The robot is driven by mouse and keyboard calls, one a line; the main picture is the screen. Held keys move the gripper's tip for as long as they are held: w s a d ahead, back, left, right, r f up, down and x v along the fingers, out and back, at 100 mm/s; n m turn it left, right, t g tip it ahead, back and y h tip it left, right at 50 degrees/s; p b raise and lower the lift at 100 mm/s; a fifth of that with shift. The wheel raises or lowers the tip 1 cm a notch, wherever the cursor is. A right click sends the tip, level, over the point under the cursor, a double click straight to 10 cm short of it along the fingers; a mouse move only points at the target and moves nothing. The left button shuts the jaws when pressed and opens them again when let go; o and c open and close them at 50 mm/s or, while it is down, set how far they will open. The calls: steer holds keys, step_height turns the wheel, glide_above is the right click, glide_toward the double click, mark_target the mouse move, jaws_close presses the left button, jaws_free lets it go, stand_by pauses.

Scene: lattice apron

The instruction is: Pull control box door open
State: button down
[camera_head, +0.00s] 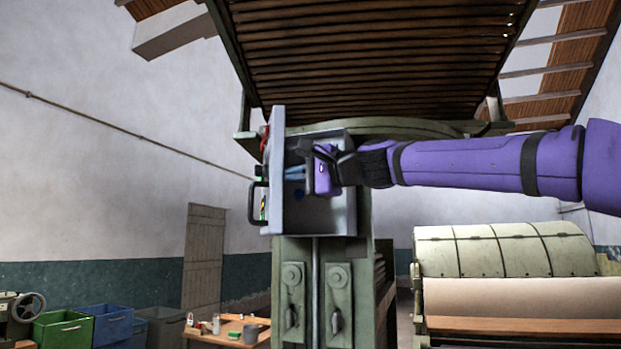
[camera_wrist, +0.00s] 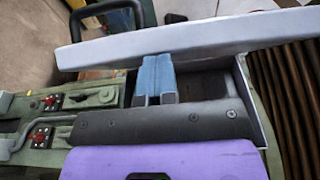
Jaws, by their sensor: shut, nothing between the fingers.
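The grey control box (camera_head: 338,212) is mounted on a green post in the head view. Its door (camera_head: 276,165) stands ajar on the left side, at an angle to the box front. A black handle (camera_head: 254,204) sits on the door's outer face; it also shows in the wrist view (camera_wrist: 107,10). In the wrist view the door (camera_wrist: 190,38) is a pale slab across the top. My gripper (camera_head: 292,173) is shut and empty, in the gap between door and box. Its blue fingertips (camera_wrist: 154,60) reach the door's inner side; whether they touch cannot be told.
A large roller machine (camera_head: 505,250) stands at the right. Green (camera_head: 62,331) and blue bins (camera_head: 110,326) and a low wooden table (camera_head: 210,335) are at the lower left. Space left of the door looks clear.

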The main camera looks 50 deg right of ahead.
mark_target(273, 175)
steer(key=shift+w+a+m+h, duration=0.6)
steer(key=shift+w+a+h, duration=0.05)
steer(key=shift+a+h, duration=0.35)
steer(key=shift+w+a+m+h, duration=0.6)
steer(key=shift+w+a+h, duration=0.05)
steer(key=shift+a+h, duration=0.3)
steer(key=shift+w+a, duration=0.2)
steer(key=shift+a, duration=0.1)
steer(key=shift+w+a, duration=0.6)
steer(key=shift+a, duration=0.05)
steer(key=w+a, duration=0.5)
steer(key=w, duration=0.2)
steer(key=shift+w, duration=0.2)
steer(key=shift+s+d, duration=0.1)
